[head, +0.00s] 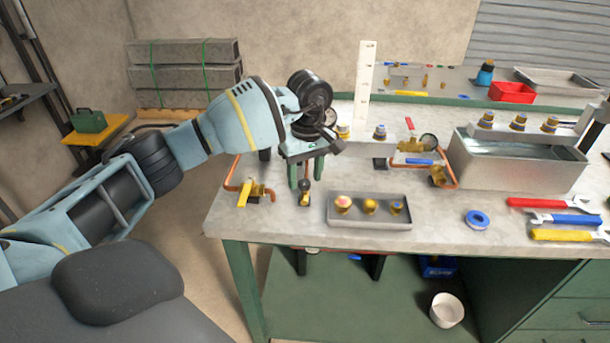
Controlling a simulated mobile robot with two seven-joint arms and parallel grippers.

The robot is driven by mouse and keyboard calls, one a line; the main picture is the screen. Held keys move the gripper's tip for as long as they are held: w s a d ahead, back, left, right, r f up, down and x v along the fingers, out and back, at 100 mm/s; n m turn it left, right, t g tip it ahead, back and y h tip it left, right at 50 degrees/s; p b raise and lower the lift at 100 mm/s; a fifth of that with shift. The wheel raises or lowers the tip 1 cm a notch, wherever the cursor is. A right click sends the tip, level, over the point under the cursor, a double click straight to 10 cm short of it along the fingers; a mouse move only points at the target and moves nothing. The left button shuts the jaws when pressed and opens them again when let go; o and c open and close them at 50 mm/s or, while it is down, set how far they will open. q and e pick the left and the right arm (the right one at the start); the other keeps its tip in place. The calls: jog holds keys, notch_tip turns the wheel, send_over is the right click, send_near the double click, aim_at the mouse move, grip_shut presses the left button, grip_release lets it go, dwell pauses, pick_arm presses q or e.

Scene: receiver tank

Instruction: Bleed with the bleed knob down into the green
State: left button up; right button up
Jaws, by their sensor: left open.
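My left gripper (306,178) points down over the left part of the bench, its two green fingers apart. A small black ball-topped knob (304,186) on a brass fitting (305,200) shows just below and between the fingertips; I cannot tell whether they touch it. It looks like the bleed knob. A round gauge (331,117) shows partly behind my wrist; its needle and any green zone are too small to read. The receiver tank is not clearly visible. My right gripper is not in view.
A yellow-handled brass valve (257,192) on copper pipe stands left of the knob. A grey tray (372,222) with brass fittings lies close on the right. A metal water tub (515,165), blue tape roll (477,218) and wrenches (560,218) are farther right.

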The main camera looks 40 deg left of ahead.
pick_arm(q)
jog(key=shift+f, duration=0.4)
jog(key=c, duration=1)
jog(key=shift+r, duration=0.1)
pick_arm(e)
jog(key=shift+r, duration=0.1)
pick_arm(q)
jog(key=n+p, duration=0.1)
jog(key=n, duration=0.2)
jog(key=shift+r+n+p, duration=0.1)
jog(key=shift+n+p, duration=0.2)
jog(key=n+p, duration=0.1)
jog(key=n, duration=0.2)
jog(key=shift+n, duration=0.3)
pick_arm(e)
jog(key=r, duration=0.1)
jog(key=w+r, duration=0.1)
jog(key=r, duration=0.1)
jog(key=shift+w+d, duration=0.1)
pick_arm(q)
jog(key=shift+n, duration=0.4)
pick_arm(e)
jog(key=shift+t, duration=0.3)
